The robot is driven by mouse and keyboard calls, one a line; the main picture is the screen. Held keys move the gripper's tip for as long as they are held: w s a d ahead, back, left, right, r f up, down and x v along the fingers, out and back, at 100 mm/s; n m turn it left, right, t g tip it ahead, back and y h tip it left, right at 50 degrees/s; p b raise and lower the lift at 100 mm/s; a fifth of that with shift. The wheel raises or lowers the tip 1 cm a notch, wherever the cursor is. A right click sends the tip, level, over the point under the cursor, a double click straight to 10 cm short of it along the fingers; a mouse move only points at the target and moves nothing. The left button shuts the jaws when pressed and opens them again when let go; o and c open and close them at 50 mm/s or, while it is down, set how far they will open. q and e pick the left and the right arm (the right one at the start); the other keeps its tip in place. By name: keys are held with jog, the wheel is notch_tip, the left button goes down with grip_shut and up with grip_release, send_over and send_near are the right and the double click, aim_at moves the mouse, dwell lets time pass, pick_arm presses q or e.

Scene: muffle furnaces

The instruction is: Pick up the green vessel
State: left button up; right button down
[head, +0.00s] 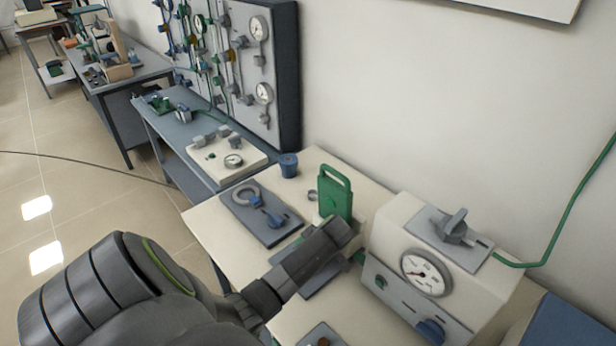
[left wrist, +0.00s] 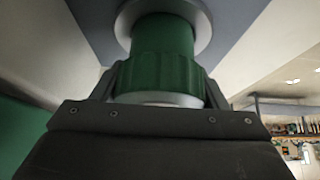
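A green vessel (left wrist: 162,72) with a ribbed lower part and pale metal ends fills the upper middle of the left wrist view. My left gripper (left wrist: 162,84) has one finger on each side of its ribbed part, with no clear gap at either side. A green part with a loop handle (head: 335,192) stands just behind the gripper. My right gripper is not in view.
A cream box with a dial (head: 424,273) stands close right of the gripper. A grey plate with a ring and blue part (head: 262,213) lies to its left. A blue cup (head: 288,165) stands at the back, near the wall.

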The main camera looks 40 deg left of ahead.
pick_arm(q)
jog(key=c, duration=0.5)
jog(key=shift+c, duration=0.6)
jog(key=shift+r, duration=0.15)
